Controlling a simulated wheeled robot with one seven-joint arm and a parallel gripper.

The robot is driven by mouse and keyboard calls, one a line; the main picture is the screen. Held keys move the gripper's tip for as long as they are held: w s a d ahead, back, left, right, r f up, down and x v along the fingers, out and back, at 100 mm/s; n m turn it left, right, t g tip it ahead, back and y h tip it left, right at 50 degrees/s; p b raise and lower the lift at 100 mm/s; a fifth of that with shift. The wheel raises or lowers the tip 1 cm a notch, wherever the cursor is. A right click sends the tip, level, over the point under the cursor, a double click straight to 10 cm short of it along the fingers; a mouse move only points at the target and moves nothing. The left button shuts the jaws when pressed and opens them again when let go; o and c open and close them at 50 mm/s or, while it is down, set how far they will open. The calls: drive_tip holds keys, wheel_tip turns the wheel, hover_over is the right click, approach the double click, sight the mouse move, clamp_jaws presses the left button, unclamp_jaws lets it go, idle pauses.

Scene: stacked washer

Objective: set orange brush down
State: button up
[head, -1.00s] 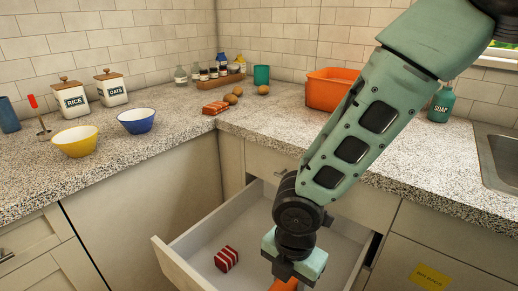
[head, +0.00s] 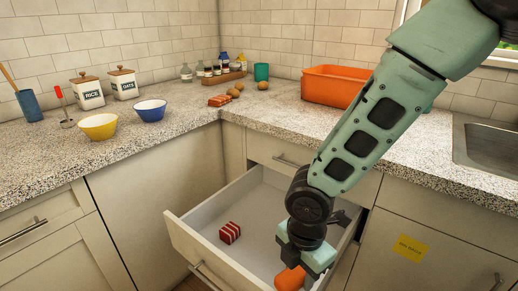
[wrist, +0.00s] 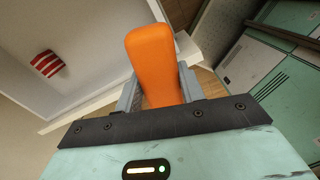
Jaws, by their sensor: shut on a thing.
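The orange brush (head: 290,278) is held in my gripper (head: 303,262) at the front right of the open drawer (head: 187,245). In the wrist view the brush (wrist: 155,62) shows as a smooth orange block between the two fingers of my gripper (wrist: 158,92), which is shut on it. Behind it in that view are the drawer's front wall (wrist: 100,100) and a strip of floor. The lower part of the brush is cut off in the head view, and I cannot tell whether it touches the drawer.
A red-and-white striped block (head: 230,233) lies in the drawer, which is otherwise largely bare. The speckled counter (head: 160,140) holds a yellow bowl (head: 98,127), a blue bowl (head: 150,110), canisters and an orange tub (head: 330,88). A sink (head: 488,145) is at right.

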drive_tip(key=w+d+m, duration=0.5)
drive_tip(key=d+m, duration=0.7)
drive_tip(key=m, duration=0.1)
drive_tip(key=w+d+m, duration=0.5)
drive_tip(key=d+m, duration=0.7)
wheel_tip(320, 180, down, 6)
drive_tip(key=b, duration=0.6)
wheel_tip(320, 180, up, 6)
drive_tip(key=s+p, duration=0.2)
drive_tip(key=p, duration=1.4)
